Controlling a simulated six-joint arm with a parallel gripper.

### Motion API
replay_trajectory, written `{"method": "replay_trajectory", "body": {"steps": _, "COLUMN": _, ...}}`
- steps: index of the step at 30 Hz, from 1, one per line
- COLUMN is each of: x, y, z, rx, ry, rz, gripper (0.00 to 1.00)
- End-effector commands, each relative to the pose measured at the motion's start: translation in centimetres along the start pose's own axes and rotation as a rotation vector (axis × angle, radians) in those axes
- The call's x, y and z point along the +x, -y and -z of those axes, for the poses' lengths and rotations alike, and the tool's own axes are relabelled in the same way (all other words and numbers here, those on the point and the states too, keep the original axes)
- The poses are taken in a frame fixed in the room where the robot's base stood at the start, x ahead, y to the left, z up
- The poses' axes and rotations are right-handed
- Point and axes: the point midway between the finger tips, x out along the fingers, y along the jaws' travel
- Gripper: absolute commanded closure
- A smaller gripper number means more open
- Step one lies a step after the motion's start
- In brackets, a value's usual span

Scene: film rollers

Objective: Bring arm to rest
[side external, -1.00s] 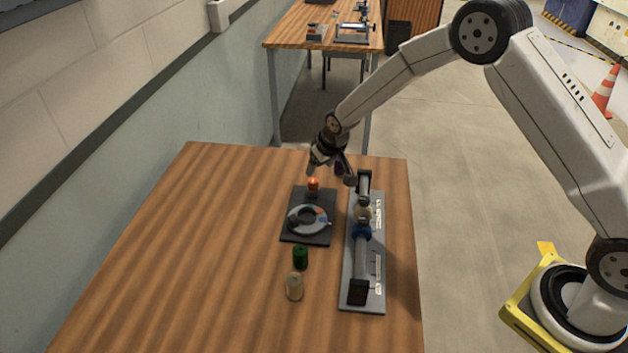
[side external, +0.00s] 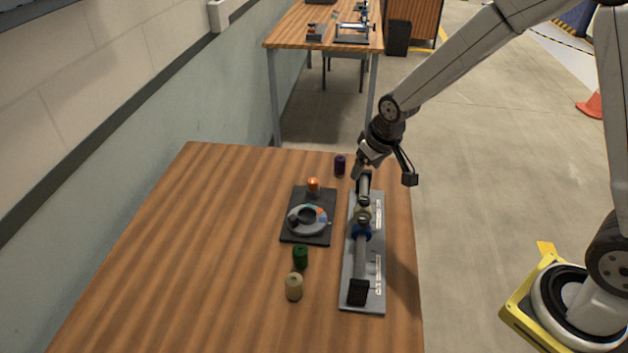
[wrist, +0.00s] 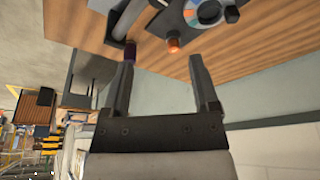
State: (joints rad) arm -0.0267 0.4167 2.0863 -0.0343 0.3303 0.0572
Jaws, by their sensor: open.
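My gripper (wrist: 160,75) is open and empty in the wrist view, with the table edge and wall beyond its fingers. In the side external view my gripper (side external: 362,168) hangs over the far end of the grey rail fixture (side external: 376,280), just right of the purple roller (side external: 340,165). I cannot tell how high it is above the fixture. The fixture's shaft carries a blue roller (side external: 361,231) and a cream roller (side external: 363,213).
A green roller (side external: 300,256) and a cream roller (side external: 294,287) stand on the near part of the wooden table (side external: 200,240). The table's left side is clear. A wall runs along the left, and another table (side external: 285,32) stands at the back.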

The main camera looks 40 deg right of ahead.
Motion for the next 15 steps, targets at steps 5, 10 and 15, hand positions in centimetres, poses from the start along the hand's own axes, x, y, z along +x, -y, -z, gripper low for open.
{"method": "replay_trajectory", "body": {"steps": 5, "x": -2.9, "y": -0.4, "z": -4.3, "rx": 0.002, "ry": 0.023, "rz": 0.001, "gripper": 0.23}}
{"method": "replay_trajectory", "body": {"steps": 10, "x": -5.0, "y": -0.7, "z": -8.6, "rx": 0.001, "ry": 0.046, "rz": 0.001, "gripper": 0.23}}
{"method": "replay_trajectory", "body": {"steps": 15, "x": -6.2, "y": -0.9, "z": -12.0, "rx": 0.001, "ry": 0.065, "rz": 0.002, "gripper": 0.23}}
